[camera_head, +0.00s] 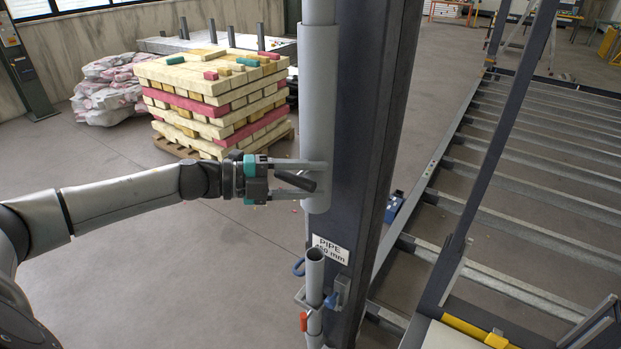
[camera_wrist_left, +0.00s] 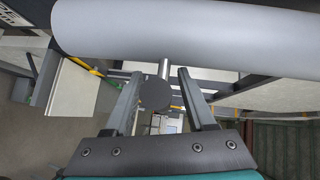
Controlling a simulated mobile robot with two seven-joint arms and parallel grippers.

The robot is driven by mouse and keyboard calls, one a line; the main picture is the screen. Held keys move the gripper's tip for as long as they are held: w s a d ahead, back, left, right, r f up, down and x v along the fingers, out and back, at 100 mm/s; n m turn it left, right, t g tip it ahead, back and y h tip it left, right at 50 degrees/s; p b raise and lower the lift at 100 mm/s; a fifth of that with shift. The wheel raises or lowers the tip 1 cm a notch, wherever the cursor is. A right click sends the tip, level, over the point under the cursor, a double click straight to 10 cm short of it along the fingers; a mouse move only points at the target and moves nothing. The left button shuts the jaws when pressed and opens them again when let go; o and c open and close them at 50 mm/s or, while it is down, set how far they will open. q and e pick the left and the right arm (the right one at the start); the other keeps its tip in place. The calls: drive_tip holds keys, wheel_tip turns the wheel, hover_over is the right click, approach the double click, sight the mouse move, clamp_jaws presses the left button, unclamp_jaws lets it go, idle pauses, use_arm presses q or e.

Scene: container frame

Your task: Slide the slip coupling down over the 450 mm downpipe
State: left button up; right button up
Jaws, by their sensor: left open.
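The slip coupling (camera_head: 318,95) is a wide grey sleeve around a thinner upright pipe (camera_head: 319,10), against a dark post. A short dark handle (camera_head: 294,180) sticks out near its lower end. The 450 mm downpipe (camera_head: 315,272) is a thin grey stub below, apart from the coupling, beside a label (camera_head: 330,249) reading PIPE. My left gripper (camera_head: 312,180) is open, with one finger above and one below the handle. In the left wrist view the handle (camera_wrist_left: 155,94) shows end-on between the spread fingers, and the coupling (camera_wrist_left: 190,32) crosses the top. My right gripper is out of view.
The dark post (camera_head: 368,120) stands right behind the pipes. An orange-red clamp lever (camera_head: 304,321) and a blue clip (camera_head: 343,292) sit by the downpipe. A metal frame (camera_head: 520,150) fills the right.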

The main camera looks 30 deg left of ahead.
use_arm(q)
drive_tip(key=shift+c, duration=0.3)
clamp_jaws()
idle(1.0)
